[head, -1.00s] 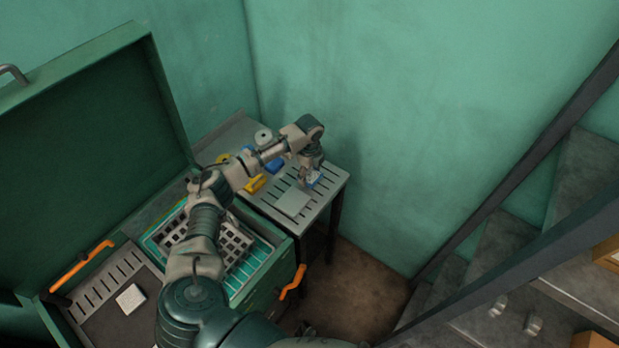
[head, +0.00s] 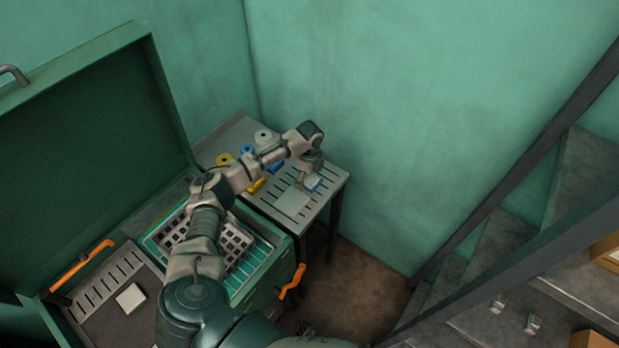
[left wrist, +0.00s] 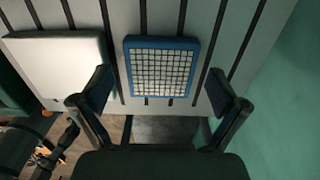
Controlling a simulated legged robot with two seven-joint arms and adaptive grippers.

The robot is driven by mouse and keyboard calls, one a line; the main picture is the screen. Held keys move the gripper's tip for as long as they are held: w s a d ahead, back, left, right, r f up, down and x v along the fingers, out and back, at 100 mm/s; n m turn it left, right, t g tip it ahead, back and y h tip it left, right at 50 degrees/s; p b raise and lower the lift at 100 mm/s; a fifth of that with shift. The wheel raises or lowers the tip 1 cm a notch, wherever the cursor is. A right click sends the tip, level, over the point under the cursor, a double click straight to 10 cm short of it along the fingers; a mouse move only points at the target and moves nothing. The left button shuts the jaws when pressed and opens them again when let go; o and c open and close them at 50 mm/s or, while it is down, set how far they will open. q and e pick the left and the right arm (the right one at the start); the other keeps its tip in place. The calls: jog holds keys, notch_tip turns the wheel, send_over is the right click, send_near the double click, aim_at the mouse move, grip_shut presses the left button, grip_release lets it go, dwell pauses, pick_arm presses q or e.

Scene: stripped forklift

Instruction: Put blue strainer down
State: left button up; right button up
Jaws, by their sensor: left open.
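The blue strainer (left wrist: 161,70) is a square blue frame with a pale grid. It lies flat on the slotted grey table (head: 325,186), near its right end; it also shows in the head view (head: 313,182). My left gripper (left wrist: 160,98) is open, with one finger on each side of the strainer and gaps between the fingers and the frame. In the head view my left gripper (head: 306,184) is over the table and partly hides the strainer. My right gripper is not in view.
A flat pale square plate (head: 293,202) lies left of the strainer, also in the wrist view (left wrist: 62,68). Yellow, blue and white items sit farther back on the table. A green open-lidded machine with a basket (head: 236,241) stands left. A wall is behind.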

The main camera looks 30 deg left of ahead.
aim_at(310, 180)
pick_arm(q)
notch_tip(310, 180, up, 12)
dwell(0.4)
jog(key=shift+f, duration=0.2)
